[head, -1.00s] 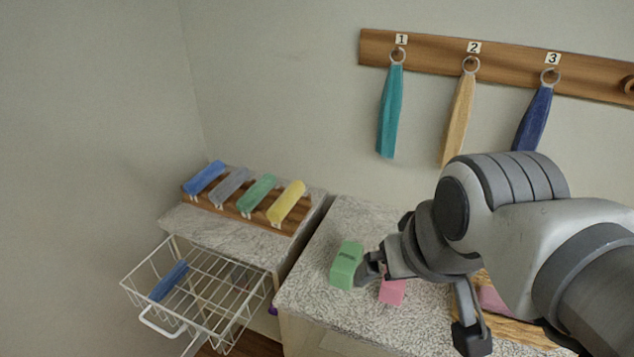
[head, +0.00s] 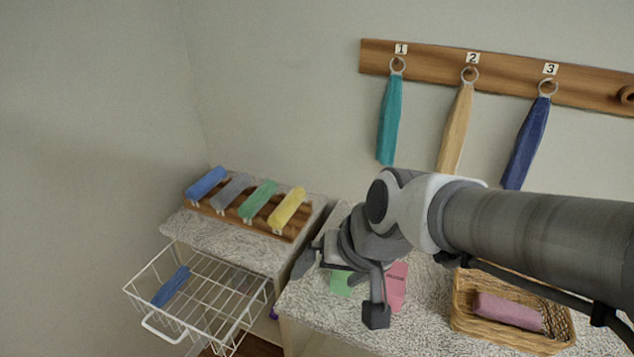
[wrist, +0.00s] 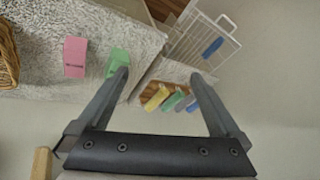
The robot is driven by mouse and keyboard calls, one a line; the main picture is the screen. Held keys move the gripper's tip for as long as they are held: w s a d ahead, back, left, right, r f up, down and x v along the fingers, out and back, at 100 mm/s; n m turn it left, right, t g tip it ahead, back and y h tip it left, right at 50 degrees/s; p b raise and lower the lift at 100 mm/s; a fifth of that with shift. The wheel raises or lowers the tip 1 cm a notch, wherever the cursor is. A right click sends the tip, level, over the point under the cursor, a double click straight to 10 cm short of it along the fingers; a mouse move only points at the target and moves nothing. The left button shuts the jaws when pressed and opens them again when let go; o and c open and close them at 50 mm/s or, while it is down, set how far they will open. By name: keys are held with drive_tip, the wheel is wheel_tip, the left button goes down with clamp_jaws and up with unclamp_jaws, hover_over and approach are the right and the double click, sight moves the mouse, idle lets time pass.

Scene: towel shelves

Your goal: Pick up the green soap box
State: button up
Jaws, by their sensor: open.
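The green soap box (head: 341,283) stands on the speckled counter, partly hidden behind my gripper in the head view. In the wrist view the green box (wrist: 117,62) stands at the counter's edge, just beyond the tip of the left finger and partly overlapped by it. My gripper (head: 338,288) is open and empty, above and around the area of the box in the head view. In the wrist view my gripper (wrist: 160,75) has its two fingers wide apart, with the box left of the middle of the gap. I cannot tell whether a finger touches it.
A pink box (head: 397,288) stands right of the green one. A wicker basket (head: 462,318) holds a pink rolled towel. A wooden rack (head: 280,232) with several rolled towels is at left, above a wire basket (head: 232,318). Towels hang from a wall rail (head: 430,60).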

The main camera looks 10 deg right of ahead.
drive_tip(key=w+a+f+m+p, duration=0.1)
drive_tip(key=w+a+f+m, duration=0.1)
drive_tip(key=a+f, duration=0.4)
drive_tip(key=m+t+h+p, duration=0.25)
drive_tip(key=t+h, duration=0.35)
drive_tip(key=h, duration=0.3)
approach(341, 276)
drive_tip(key=b+x, duration=0.1)
drive_tip(key=b, duration=0.1)
drive_tip(key=b+x, duration=0.1)
drive_tip(key=b, duration=0.2)
drive_tip(key=shift+w+d+r+m, duration=0.1)
drive_tip(key=shift+w+r+m, duration=0.05)
drive_tip(key=shift+w+m, duration=0.15)
drive_tip(key=b+x, duration=0.3)
drive_tip(key=x, duration=0.4)
drive_tip(key=shift+d+r, duration=0.1)
drive_tip(key=shift+r, duration=0.1)
drive_tip(key=shift+b+x, duration=0.75)
drive_tip(key=shift+x, duration=1.85)
drive_tip(key=shift+s+f, duration=0.1)
